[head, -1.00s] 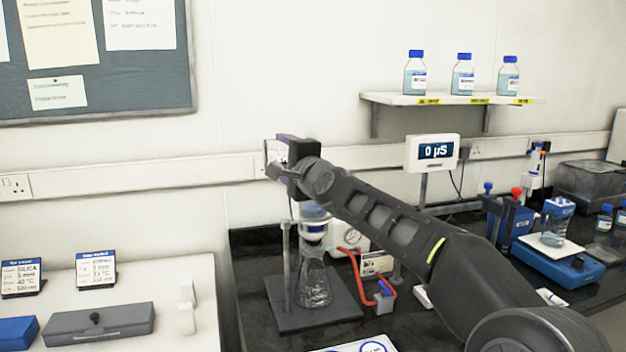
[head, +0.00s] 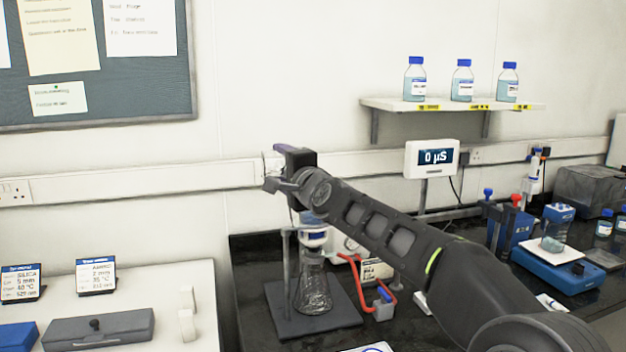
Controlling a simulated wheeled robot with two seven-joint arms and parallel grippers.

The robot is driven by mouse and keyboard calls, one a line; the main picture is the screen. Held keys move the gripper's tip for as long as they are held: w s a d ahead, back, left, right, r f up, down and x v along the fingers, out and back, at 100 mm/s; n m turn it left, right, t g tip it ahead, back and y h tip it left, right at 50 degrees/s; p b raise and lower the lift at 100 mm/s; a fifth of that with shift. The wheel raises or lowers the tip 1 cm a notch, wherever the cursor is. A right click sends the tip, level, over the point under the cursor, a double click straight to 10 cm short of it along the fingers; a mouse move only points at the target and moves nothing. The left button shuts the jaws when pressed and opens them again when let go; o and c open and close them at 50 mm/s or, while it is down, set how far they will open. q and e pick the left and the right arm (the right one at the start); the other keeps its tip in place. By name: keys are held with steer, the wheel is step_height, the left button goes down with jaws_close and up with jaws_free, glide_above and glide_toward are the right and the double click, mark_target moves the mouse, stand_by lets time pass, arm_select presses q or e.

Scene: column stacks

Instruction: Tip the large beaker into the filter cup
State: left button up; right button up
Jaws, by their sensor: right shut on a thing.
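My right gripper (head: 272,178) is raised above the filter stand, at the left end of my right arm. It is shut on a clear thing, likely the large beaker (head: 268,162), of which only a thin part shows beside the dark gripper body. The beaker's tilt and contents cannot be told. The filter cup (head: 314,236), white and blue, sits below the gripper on top of a clear conical flask (head: 313,285). Its upper part is partly hidden by my right arm. My left gripper is not in view.
The flask stands on a dark base plate (head: 285,322) with an upright rod (head: 286,265). A red tube (head: 358,270) runs beside it. A white display (head: 432,158) reads 0 µS. A shelf (head: 450,105) holds three bottles. A white bench (head: 150,290) is at left.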

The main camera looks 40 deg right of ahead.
steer(key=shift+a+n+p, duration=0.15)
steer(key=shift+n+p, duration=0.15)
steer(key=shift+n, duration=0.5)
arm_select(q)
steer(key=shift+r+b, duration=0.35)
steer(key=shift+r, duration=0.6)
arm_select(e)
steer(key=shift+f, duration=0.3)
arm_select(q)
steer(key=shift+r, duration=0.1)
